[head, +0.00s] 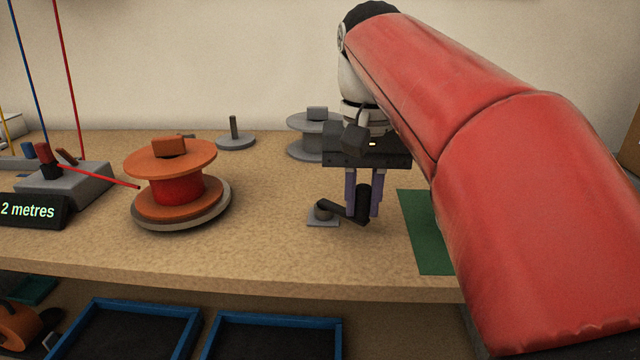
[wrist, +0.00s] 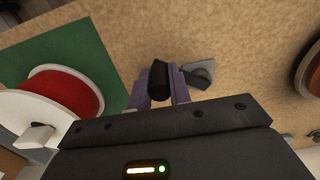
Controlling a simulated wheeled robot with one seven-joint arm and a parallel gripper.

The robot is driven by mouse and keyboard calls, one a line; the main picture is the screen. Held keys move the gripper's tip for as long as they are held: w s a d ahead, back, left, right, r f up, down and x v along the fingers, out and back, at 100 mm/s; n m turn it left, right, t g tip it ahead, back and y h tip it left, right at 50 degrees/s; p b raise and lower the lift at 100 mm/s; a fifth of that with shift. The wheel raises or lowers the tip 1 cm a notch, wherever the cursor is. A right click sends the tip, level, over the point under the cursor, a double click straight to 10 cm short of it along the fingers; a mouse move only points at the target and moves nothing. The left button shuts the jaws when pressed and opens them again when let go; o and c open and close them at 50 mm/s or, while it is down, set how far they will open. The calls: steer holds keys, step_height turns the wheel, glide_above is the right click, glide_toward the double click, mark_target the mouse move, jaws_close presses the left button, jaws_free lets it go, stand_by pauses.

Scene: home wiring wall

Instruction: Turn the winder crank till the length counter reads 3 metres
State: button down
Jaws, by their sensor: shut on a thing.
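The winder crank (head: 338,209) is a dark arm on a small grey base near the front of the bench, with an upright black knob (head: 363,203). My gripper (head: 362,207) points down and is shut on the knob, with a purple finger on each side. In the wrist view the knob (wrist: 159,78) sits between the fingers, and the crank base (wrist: 200,70) is just right of them. An orange spool with red wire (head: 178,190) stands left of the crank.
A grey spool (head: 307,135) and a spindle post (head: 235,135) stand behind. A green mat (head: 422,232) lies right of the crank; a white spool with red wire (wrist: 65,92) shows on it.

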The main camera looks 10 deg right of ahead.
steer(key=shift+a, duration=0.1)
steer(key=shift+s+a, duration=0.25)
steer(key=shift+a, duration=0.25)
steer(key=shift+s+a, duration=0.2)
steer(key=shift+a, duration=0.25)
steer(key=shift+s+a, duration=0.1)
steer(key=shift+a, duration=0.95)
steer(key=shift+r+p, duration=0.1)
steer(key=shift+p, duration=0.2)
